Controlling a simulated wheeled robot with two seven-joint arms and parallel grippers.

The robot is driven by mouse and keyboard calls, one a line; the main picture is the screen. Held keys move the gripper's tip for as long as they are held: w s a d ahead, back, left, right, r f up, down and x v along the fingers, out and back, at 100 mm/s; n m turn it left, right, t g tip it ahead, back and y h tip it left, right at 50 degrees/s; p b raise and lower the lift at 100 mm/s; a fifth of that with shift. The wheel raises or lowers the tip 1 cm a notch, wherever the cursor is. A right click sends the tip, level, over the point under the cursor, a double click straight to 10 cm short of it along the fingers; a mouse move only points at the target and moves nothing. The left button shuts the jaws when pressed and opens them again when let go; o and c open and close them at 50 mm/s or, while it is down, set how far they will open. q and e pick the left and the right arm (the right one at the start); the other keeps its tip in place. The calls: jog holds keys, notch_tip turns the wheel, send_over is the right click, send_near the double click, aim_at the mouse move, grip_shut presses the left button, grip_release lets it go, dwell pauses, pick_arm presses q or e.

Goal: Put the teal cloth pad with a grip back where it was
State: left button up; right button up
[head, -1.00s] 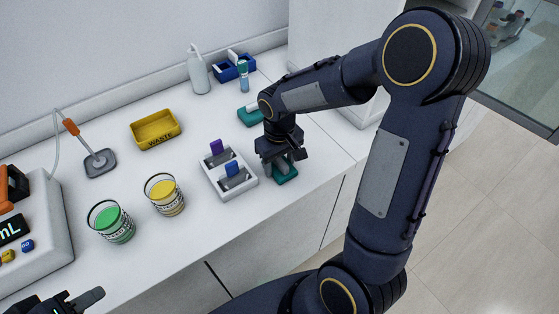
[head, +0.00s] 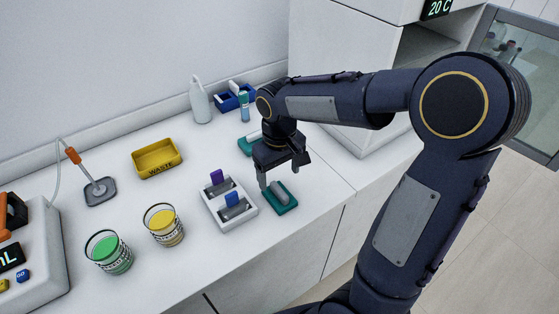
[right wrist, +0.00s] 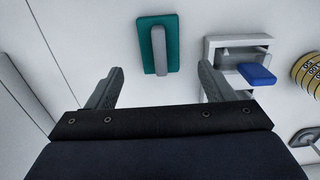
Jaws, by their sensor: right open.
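The teal cloth pad with a grey grip (head: 281,198) lies flat on the white bench, just right of the white two-slot rack. It also shows in the right wrist view (right wrist: 150,47), ahead of and between the fingertips, apart from both. My right gripper (head: 283,175) is open and empty, above the pad. Its two fingers show spread in the right wrist view (right wrist: 160,82). A second teal item (head: 247,145) lies farther back, partly hidden behind my right arm. My left gripper does not show in the head view now.
The white rack (head: 212,213) holds a purple and a blue piece close beside the pad. Beakers of yellow (head: 164,225) and green liquid (head: 108,252) stand to the left. A yellow waste tray (head: 156,158), a white bottle (head: 200,101) and a blue holder (head: 228,103) are behind.

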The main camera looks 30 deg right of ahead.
aim_at(279, 190)
jog(key=s+a+r+m+t+y, duration=0.1)
jog(key=s+a+r+t+y, duration=0.1)
jog(key=s, duration=0.6)
jog(key=s+a+r+m+t+y, duration=0.1)
jog(key=s+a+r+t, duration=0.1)
jog(key=s, duration=0.7)
jog(key=shift+r+m+t+y, duration=0.2)
jog(key=shift+m+t+y, duration=0.2)
jog(key=shift+t, duration=0.4)
